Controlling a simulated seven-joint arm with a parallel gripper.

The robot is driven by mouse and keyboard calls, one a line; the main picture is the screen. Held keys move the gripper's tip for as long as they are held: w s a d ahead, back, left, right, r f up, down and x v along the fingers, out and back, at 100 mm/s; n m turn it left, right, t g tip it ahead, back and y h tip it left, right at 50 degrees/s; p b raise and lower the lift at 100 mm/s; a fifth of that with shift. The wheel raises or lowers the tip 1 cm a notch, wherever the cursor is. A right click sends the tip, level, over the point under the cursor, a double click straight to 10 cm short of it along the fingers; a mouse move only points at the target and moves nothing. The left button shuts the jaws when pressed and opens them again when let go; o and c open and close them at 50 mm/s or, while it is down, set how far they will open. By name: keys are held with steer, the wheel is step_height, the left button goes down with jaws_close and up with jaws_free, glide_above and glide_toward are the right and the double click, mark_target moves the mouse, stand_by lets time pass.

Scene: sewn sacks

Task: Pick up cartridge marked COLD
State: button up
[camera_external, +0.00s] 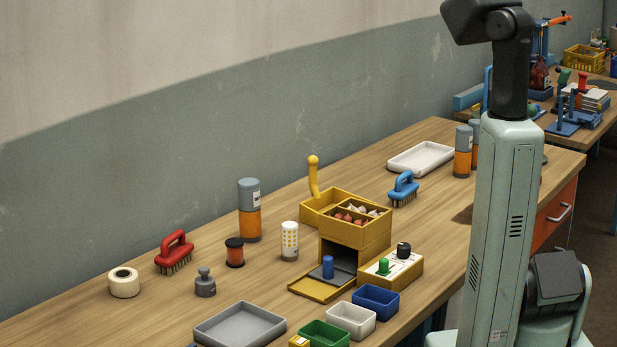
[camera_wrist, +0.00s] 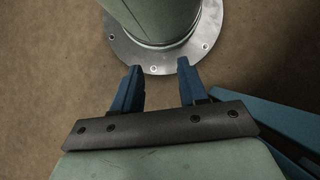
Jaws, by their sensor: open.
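No marking COLD is legible in either view, so I cannot tell which item is that cartridge. A tall grey-and-orange cylinder (camera_external: 249,211) with a small pale label stands upright on the table. A similar cylinder (camera_external: 463,152) stands at the far end, with another partly hidden behind it. A small blue cylinder (camera_external: 328,266) stands in the open lower compartment of a yellow box (camera_external: 357,235). My gripper (camera_wrist: 158,66) is open and empty in the wrist view, its two blue fingers apart, far from these items. It is not seen in the external view.
A yellow block (camera_external: 408,272) with green and black knobs stands beside the box. A grey tray (camera_external: 240,326) and blue (camera_external: 376,302), white (camera_external: 351,320) and green (camera_external: 324,335) bins line the front. A red brush (camera_external: 175,252) and a white tray (camera_external: 421,159) lie farther off.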

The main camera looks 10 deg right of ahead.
stand_by(0.3)
steer(key=o, duration=0.8)
